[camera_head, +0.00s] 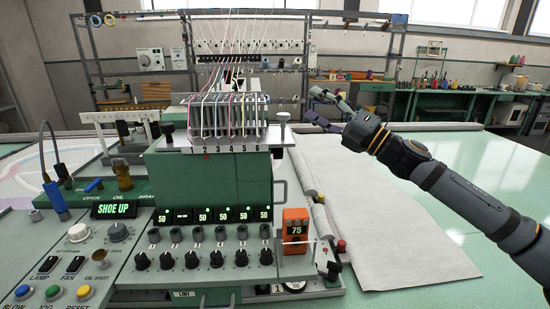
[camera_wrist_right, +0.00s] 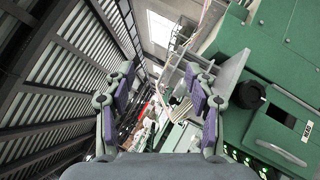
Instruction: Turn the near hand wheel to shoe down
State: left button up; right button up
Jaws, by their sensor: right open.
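The display (camera_head: 114,210) on the console at the left reads SHOE UP in green letters. I cannot pick out the near hand wheel for certain. A dark part with a red knob (camera_head: 341,245) sits low at the right side of the green machine (camera_head: 212,185), partly behind a clear cover. A black round knob (camera_wrist_right: 250,95) shows on the green housing in the right wrist view. My right gripper (camera_head: 325,107) is open and empty, raised above the pale cloth to the right of the machine. Its spread fingers (camera_wrist_right: 160,100) show in the wrist view. My left gripper is not in view.
An orange box (camera_head: 295,229) reading 75 stands at the machine's front right. Thread guides (camera_head: 228,112) with several strands rise on top. Pale cloth (camera_head: 385,215) covers the table at the right. The green tabletop (camera_head: 465,165) beyond it is clear.

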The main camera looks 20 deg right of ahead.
notch_tip(320, 180, down, 5)
jog(key=s+b, duration=0.1)
jog(key=b, duration=0.4)
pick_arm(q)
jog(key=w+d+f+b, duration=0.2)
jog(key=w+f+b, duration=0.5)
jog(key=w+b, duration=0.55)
pick_arm(e)
jog(key=p, duration=0.8)
send_near(276, 151)
jog(key=w+d, duration=0.1)
jog(key=d, duration=0.1)
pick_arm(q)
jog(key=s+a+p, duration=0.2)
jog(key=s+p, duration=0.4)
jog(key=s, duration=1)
pick_arm(e)
jog(key=p+x, duration=0.3)
jog(key=p, duration=0.1)
jog(key=f+p+x, duration=0.1)
jog(key=p+x, duration=0.5)
jog(key=p, duration=0.1)
jog(key=shift+w+a+f+p, duration=0.1)
jog(key=shift+a+f+p, duration=0.1)
jog(key=shift+f+p, duration=0.1)
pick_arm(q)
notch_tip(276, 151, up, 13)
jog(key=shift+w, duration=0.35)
